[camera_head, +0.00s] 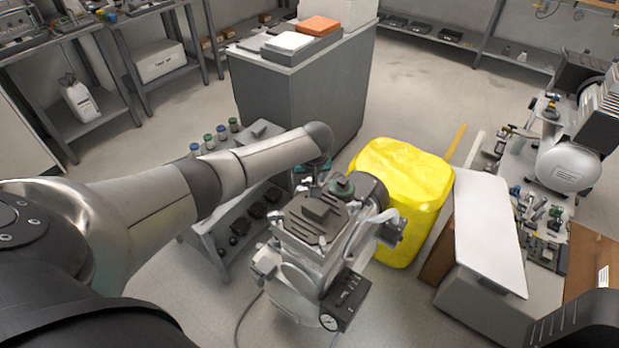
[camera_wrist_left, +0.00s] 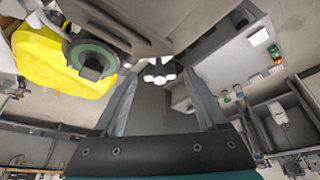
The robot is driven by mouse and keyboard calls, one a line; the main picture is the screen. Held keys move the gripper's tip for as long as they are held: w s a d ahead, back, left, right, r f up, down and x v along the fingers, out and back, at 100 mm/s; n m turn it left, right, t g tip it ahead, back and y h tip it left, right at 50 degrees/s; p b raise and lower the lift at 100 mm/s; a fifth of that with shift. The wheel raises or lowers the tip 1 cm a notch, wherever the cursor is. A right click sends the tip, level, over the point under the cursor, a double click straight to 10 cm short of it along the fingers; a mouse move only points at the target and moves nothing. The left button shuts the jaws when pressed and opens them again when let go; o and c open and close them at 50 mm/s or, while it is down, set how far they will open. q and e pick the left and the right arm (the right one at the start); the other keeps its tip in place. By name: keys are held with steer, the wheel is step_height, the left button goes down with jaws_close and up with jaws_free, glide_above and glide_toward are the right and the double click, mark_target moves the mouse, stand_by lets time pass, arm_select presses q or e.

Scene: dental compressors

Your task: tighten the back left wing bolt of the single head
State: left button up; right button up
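The single-head compressor (camera_head: 318,222) stands in the middle of the head view, with a ribbed head, a green-ringed cap and a gauge at its front. Silver wing bolts sit around the head; one is at the right (camera_head: 386,216). A pale wing bolt (camera_head: 306,184) is at the back left, partly hidden by my left gripper (camera_head: 317,168). In the left wrist view, my left gripper (camera_wrist_left: 158,90) has its fingers apart, with a white wing bolt (camera_wrist_left: 158,73) showing between the tips. No contact is visible. My right gripper is out of view.
A yellow container (camera_head: 405,195) stands close behind and right of the compressor. A grey cabinet (camera_head: 300,95) is behind, and a low shelf (camera_head: 215,235) with small jars is at the left. A bench with another compressor (camera_head: 568,165) is at the right.

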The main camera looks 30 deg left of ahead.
arm_select(q)
jaws_close()
stand_by(0.4)
